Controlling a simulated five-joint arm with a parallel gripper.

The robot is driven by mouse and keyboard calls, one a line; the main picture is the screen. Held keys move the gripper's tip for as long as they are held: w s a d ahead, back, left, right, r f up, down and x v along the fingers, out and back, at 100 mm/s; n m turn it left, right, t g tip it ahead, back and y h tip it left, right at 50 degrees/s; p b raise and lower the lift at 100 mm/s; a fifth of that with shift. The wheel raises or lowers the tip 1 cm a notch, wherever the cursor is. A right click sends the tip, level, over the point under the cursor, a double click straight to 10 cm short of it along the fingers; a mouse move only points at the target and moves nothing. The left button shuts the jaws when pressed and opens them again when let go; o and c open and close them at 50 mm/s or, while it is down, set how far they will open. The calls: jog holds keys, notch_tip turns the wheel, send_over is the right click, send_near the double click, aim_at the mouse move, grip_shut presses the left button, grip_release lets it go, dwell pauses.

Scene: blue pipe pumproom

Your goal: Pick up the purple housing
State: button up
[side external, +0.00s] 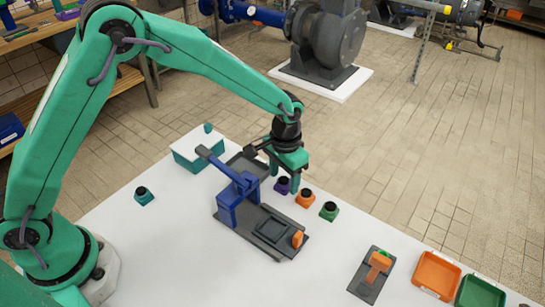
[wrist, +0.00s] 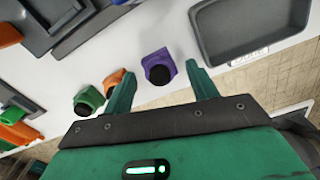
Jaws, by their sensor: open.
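The purple housing (side external: 282,186) stands on the white table, partly hidden by my gripper in the side view. In the wrist view the purple housing (wrist: 159,66) shows a round black top and sits just beyond and between my two green fingers. My gripper (wrist: 163,85) is open and empty, with one finger on each side. In the side view my gripper (side external: 284,172) points down over the housing.
An orange housing (side external: 305,198) and a green housing (side external: 329,211) stand close by. A blue press (side external: 233,200) on a dark base is to the left. A grey tray (wrist: 248,28) lies near the right finger. Orange (side external: 436,274) and green (side external: 481,292) bins are farther right.

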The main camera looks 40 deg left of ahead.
aim_at(285, 178)
jog(key=shift+c, duration=0.5)
jog(key=c, duration=1.1)
jog(key=shift+o, duration=0.2)
jog(key=shift+r, duration=0.5)
notch_tip(285, 178, up, 3)
jog(key=shift+r, duration=0.15)
jog(key=s+d+r, duration=0.6)
jog(key=s+d, duration=0.1)
jog(key=s, duration=0.2)
jog(key=shift+s+r, duration=0.2)
jog(key=shift+r, duration=0.1)
